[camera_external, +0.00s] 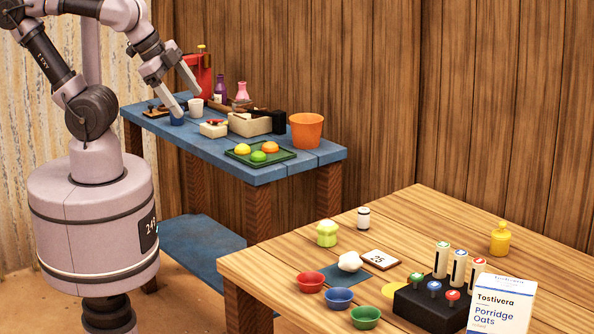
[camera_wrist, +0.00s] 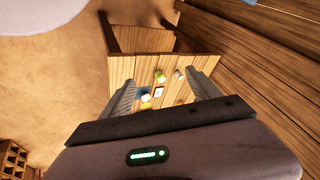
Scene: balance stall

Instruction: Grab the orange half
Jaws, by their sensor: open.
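The orange half (camera_external: 270,147) sits on a dark green tray (camera_external: 287,156) on the blue table, beside a yellow half (camera_external: 242,149) and a green half (camera_external: 258,156). My gripper (camera_external: 188,103) is open and empty, above the left part of the blue table, to the left of the orange half and apart from it. In the wrist view my open fingers (camera_wrist: 161,80) frame the distant wooden table. The orange half cannot be made out in that view.
The wooden table (camera_external: 285,260) at the front right holds bowls, a black block and an oats box (camera_external: 501,304).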

